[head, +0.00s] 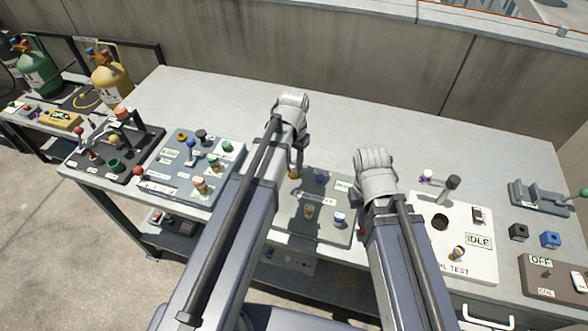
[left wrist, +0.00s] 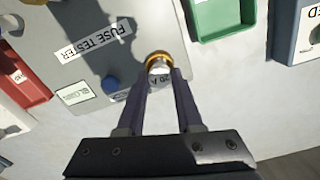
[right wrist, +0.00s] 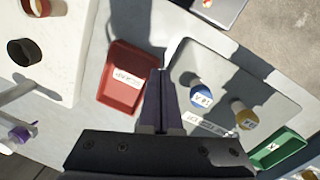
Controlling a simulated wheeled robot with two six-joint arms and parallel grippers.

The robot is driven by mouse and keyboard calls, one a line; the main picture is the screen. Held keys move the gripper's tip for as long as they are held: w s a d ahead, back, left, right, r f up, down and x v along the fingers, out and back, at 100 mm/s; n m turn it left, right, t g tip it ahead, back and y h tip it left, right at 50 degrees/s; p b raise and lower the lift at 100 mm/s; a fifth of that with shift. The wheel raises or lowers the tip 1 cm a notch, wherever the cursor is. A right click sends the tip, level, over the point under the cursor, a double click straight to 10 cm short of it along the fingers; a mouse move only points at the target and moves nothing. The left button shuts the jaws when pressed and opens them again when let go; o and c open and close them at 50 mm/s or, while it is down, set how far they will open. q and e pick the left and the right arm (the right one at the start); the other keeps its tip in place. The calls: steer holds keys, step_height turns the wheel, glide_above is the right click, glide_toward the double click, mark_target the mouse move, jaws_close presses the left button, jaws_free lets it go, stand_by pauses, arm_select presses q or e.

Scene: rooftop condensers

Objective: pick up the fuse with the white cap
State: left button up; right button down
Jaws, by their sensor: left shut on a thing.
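My left gripper (left wrist: 161,73) is shut on a fuse (left wrist: 159,62) with a brass ring, a pale part and a label that seems to read 20 A. It holds the fuse at the edge of the grey fuse tester panel (left wrist: 88,20); I cannot tell whether the fuse touches the surface. The fuse also shows as a small brass spot in the head view (head: 294,173). My right gripper (right wrist: 161,73) is shut and empty, above the gap between the red tray (right wrist: 122,92) and a grey panel. A blue fuse (right wrist: 197,84) and a yellow-brown fuse (right wrist: 240,107) stand on that panel.
A green tray (right wrist: 281,148) lies beside the panel. A white test board (head: 471,265) with a knob and lever stands to the right, and a grey-blue board (head: 175,148) with several parts to the left. The back of the table is clear.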

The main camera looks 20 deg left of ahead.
mark_target(294, 163)
arm_select(q)
jaws_close()
steer(key=shift+r, duration=0.15)
arm_select(e)
steer(key=shift+r, duration=0.1)
